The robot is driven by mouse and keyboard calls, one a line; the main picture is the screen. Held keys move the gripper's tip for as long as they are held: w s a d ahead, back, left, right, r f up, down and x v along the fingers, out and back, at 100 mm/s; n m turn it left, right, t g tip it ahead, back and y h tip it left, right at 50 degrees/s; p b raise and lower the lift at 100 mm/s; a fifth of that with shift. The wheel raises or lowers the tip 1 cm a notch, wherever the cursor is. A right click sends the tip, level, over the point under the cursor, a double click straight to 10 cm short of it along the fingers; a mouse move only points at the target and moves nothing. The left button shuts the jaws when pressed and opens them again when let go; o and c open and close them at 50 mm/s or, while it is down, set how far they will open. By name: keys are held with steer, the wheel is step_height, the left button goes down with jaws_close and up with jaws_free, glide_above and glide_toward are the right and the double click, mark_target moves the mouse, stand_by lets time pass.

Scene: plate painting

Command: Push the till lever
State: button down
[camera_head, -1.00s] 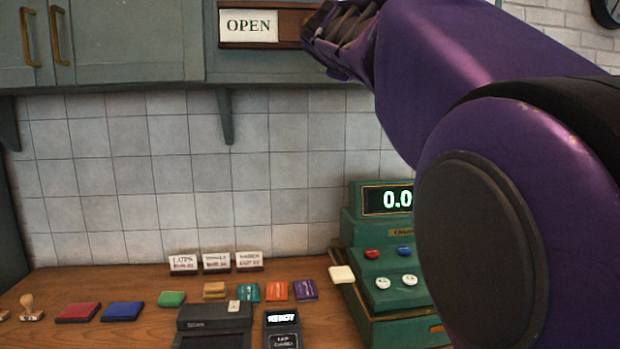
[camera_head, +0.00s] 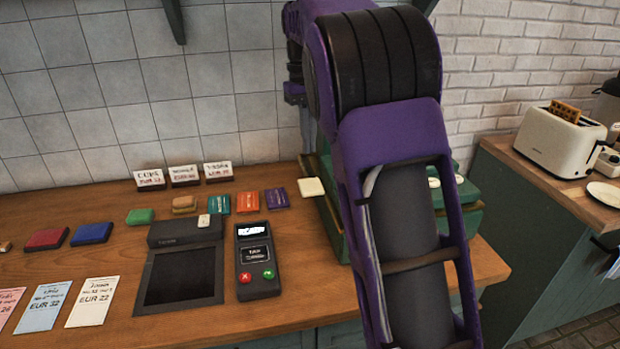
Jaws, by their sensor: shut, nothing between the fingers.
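The green till (camera_head: 471,205) stands on the wooden counter, mostly hidden behind my purple arm. The cream lever end (camera_head: 311,187) sticks out at the till's left side and is in clear view. My gripper (camera_head: 305,138) shows only in part at the left edge of my arm, pointing down above the back of the till. It is shut and empty. It appears above and behind the lever end, apart from it. The till's display is hidden by my arm.
A card terminal (camera_head: 257,262) and a dark tablet-like device (camera_head: 182,278) lie left of the till. Coloured blocks, small price cards (camera_head: 184,175) and paper slips (camera_head: 93,302) are further left. A toaster (camera_head: 560,140) stands on the separate right counter.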

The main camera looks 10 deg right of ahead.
mark_target(311, 185)
stand_by(0.3)
steer(key=f, duration=0.6)
steer(key=shift+s+b, duration=0.35)
steer(key=shift+b, duration=0.05)
steer(key=shift+f, duration=0.5)
